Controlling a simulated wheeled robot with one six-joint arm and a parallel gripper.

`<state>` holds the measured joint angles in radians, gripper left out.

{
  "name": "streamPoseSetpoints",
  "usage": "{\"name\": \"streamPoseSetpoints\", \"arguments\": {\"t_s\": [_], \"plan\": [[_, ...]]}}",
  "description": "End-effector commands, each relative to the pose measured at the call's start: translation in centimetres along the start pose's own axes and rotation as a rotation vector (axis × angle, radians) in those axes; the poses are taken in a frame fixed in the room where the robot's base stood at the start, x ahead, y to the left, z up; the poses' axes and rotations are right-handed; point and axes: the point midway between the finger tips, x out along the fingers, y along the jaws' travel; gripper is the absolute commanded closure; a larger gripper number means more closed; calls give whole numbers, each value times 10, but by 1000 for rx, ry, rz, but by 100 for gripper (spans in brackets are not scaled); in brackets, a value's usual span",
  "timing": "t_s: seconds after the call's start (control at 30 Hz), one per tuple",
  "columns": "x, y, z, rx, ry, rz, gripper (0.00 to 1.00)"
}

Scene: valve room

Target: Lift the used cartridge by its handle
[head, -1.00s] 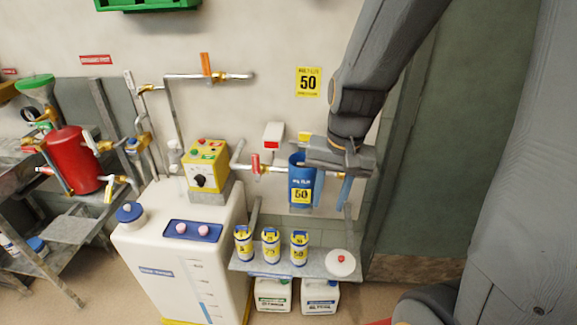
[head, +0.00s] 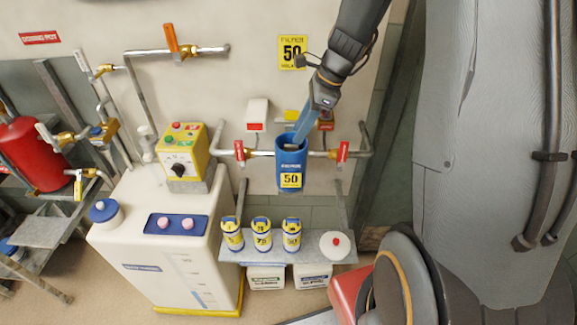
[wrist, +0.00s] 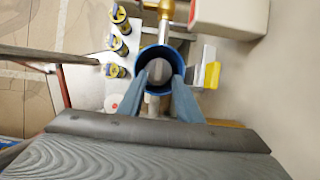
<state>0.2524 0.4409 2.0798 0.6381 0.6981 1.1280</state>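The blue filter housing (head: 291,170), marked 50, hangs open-topped on the wall pipe. My gripper (head: 302,138) points down into its mouth from above. In the wrist view, the round rim of the housing (wrist: 143,57) surrounds a grey piece inside, which looks like the top of the used cartridge (wrist: 158,69). The two blue fingers of my gripper (wrist: 160,78) stand apart, one on each side of that grey piece. I cannot tell whether they touch it. The cartridge's body and the shape of its handle are hidden in the housing.
Red-handled valves (head: 239,151) flank the housing. A white box (head: 257,115) is on the wall just left above it. The shelf (head: 312,257) below bears three yellow-and-blue cartridges (head: 262,235) and a white lid with a red knob (head: 335,245). A white tank (head: 160,250) stands left.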

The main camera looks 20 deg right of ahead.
Motion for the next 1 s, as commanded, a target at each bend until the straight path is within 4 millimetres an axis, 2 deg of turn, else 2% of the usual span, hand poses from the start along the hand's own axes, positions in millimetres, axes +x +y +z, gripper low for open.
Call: {"name": "streamPoseSetpoints", "arguments": {"t_s": [0.3, 0.6, 0.67, 0.8, 1.0], "plan": [[38, 2, 0, -5, 1, 4, 68], [42, 2, 1, -5, 1, 2, 68], [42, 2, 1, -5, 1, 2, 76], [42, 2, 1, -5, 1, 2, 100], [42, 2, 1, -6, 1, 2, 100]]}}
